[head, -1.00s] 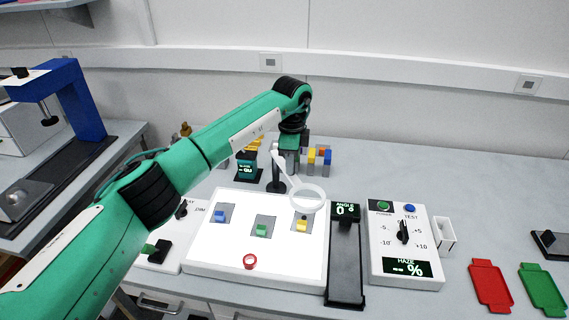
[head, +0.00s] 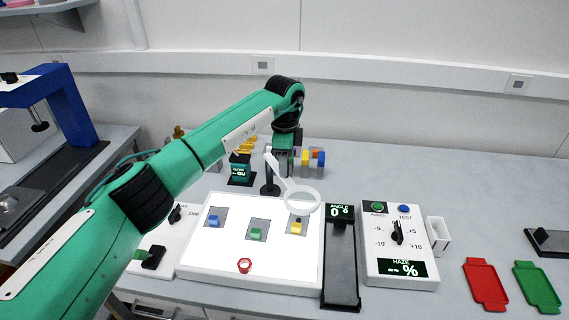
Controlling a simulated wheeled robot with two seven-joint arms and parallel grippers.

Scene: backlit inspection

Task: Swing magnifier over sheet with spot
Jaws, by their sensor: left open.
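The magnifier (head: 300,190) is a white ring lens on a white arm, held on a dark post (head: 270,180) behind the lightbox. Its lens hangs over the back right part of the bright white lightbox (head: 200,262), just behind the yellow-handled sheet (head: 296,228). A dark spot shows near that yellow block. A blue-handled sheet (head: 213,220) and a green-handled sheet (head: 256,234) also lie on the lightbox. My left gripper (head: 284,172) points down beside the magnifier's arm and post; it is open, with its fingertips partly hidden. My right gripper is out of view.
A red tray (head: 485,285) and a green tray (head: 537,288) lie further right. Small coloured blocks (head: 312,158) stand behind.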

